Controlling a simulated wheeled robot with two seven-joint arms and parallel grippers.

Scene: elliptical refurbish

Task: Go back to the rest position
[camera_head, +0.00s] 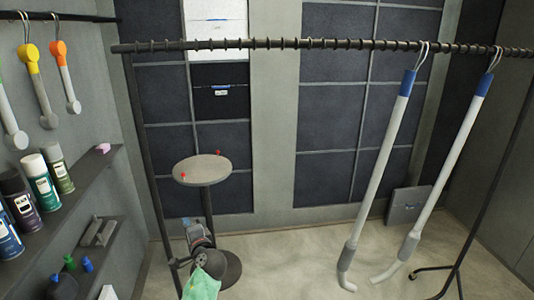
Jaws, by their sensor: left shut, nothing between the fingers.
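What looks like my left gripper (198,236) shows low in the head view, left of the middle. It is small, partly hidden and hard to make out against dark parts around it. It is shut with nothing held. A light green cloth (204,285) shows just below it at the bottom edge; I cannot tell what the cloth rests on. My right gripper is not in view.
A round grey stool (202,169) with small red items stands behind. A black rail (275,43) carries two white tubes (380,170) with blue ends, at right. Shelves (80,205) with spray cans line the left wall. The floor (290,260) at centre is clear.

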